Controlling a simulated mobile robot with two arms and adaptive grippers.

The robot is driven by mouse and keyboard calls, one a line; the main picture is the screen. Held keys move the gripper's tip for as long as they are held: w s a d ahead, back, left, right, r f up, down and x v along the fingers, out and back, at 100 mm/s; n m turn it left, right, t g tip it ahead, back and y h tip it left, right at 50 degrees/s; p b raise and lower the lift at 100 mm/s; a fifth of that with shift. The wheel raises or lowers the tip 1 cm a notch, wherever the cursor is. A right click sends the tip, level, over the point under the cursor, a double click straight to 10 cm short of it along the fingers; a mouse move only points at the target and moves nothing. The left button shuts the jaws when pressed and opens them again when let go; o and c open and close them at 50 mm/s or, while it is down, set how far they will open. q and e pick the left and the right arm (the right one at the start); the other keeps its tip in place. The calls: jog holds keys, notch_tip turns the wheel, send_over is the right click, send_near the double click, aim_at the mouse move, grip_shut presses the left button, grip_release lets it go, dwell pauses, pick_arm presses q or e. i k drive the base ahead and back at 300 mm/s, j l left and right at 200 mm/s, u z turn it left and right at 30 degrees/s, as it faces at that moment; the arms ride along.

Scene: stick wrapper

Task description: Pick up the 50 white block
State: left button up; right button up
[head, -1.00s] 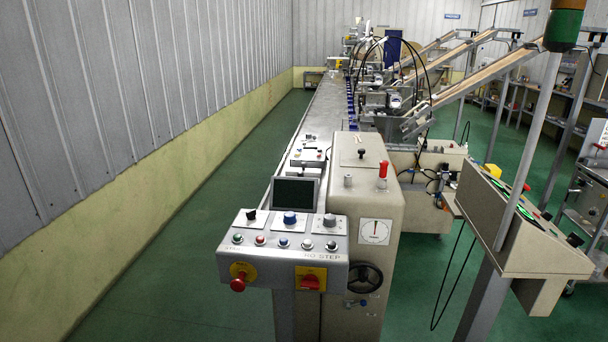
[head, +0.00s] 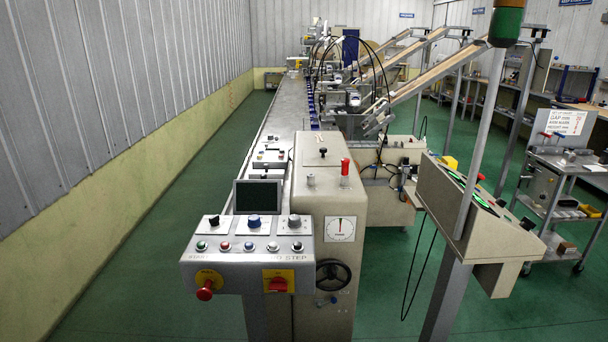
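I cannot make out a white block marked 50 in the head view. A grey wheeled cart (head: 548,177) stands at the right edge, with a white sign (head: 566,122) whose top line reads "GAP mm". Small pale and grey items lie on the cart's top, too small to tell apart. Neither of my grippers is in view.
A long wrapping machine (head: 330,185) with a front control panel (head: 250,248) fills the middle. A tilted control box (head: 470,215) on a post stands to its right, before the cart.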

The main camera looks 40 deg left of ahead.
aim_at(253, 174)
jog(key=j+z, duration=0.25)
jog(key=j, duration=0.3)
jog(key=j+z, duration=0.2)
jog(key=j, duration=0.35)
jog(key=k+j+z, duration=0.1)
jog(key=j+z, duration=0.15)
jog(key=j, duration=0.3)
jog(key=k+j+z, duration=0.1)
jog(key=j+z, duration=0.15)
jog(key=j, duration=0.3)
